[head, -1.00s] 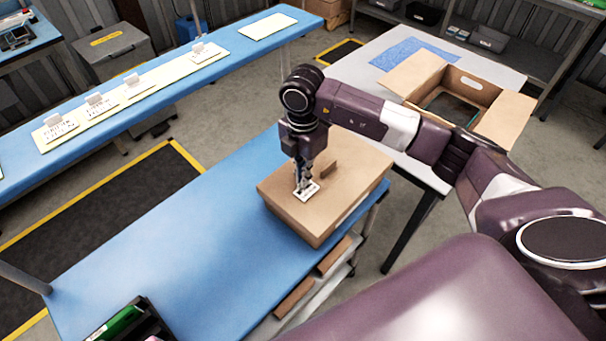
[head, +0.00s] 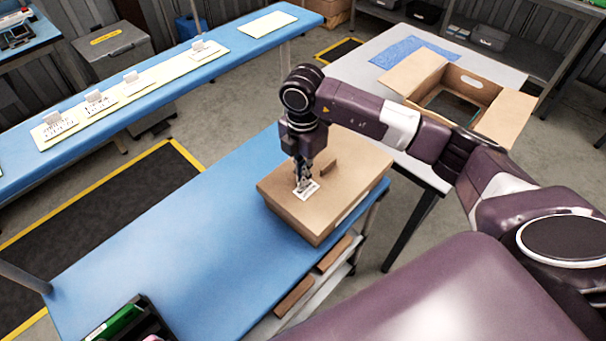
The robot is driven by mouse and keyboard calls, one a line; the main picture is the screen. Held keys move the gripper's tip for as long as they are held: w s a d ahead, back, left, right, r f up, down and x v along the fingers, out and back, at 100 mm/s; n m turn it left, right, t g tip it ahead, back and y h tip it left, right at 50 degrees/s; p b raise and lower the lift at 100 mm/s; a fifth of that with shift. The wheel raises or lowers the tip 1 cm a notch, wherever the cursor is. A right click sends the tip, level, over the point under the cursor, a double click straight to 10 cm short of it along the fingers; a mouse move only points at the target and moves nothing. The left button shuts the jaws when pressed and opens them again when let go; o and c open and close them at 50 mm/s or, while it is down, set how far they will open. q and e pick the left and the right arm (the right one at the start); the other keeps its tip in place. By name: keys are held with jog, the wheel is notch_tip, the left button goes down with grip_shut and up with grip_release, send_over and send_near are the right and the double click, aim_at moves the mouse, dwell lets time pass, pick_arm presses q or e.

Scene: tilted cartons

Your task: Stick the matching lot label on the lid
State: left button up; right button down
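A closed brown carton (head: 345,194) stands on the near blue table (head: 180,240), its lid facing up. A small white label with dark print (head: 308,192) is at the lid's left part and looks flat against it. My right gripper (head: 303,184) points straight down, its fingertips at the label. Whether the fingers grip the label is too small to tell. Several other white labels, such as one at the left end (head: 58,127), lie on pale strips on the far blue bench. My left gripper is not in view.
An open carton (head: 480,97) and a blue mat (head: 410,52) are on the white table at back right. A dark bin with a green item (head: 120,325) sits at the near table's front left. The table between bin and carton is clear.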

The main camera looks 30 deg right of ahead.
jog(key=c, duration=2.1)
grip_release()
notch_tip(320, 180, up, 18)
jog(key=p, duration=0.4)
jog(key=shift+f, duration=0.1)
